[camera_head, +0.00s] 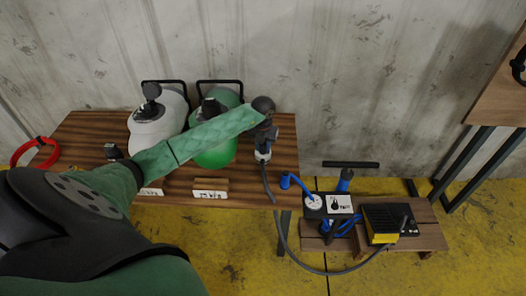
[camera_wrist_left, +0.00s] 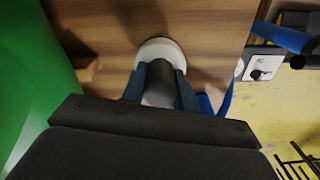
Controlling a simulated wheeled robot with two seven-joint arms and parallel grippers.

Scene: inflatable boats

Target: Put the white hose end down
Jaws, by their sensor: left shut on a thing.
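My left gripper (camera_head: 264,145) is over the right end of the wooden table (camera_head: 285,170), its arm reaching in from the left. It is shut on the white hose end (camera_head: 262,157), and a grey hose hangs from it over the table's front edge. In the left wrist view the white hose end (camera_wrist_left: 160,50) shows as a pale round rim with a grey middle, between the two fingers of the left gripper (camera_wrist_left: 160,82). The table's wood lies behind it; I cannot tell whether the two touch. My right gripper is out of view.
A white boat (camera_head: 148,130) and a green boat (camera_head: 217,155) stand on the table, left of the gripper. A red ring (camera_head: 36,152) lies far left. A low bench holds a blue hand pump (camera_head: 345,180) and a yellow-black foot pump (camera_head: 383,232). Bare wood shows around the gripper.

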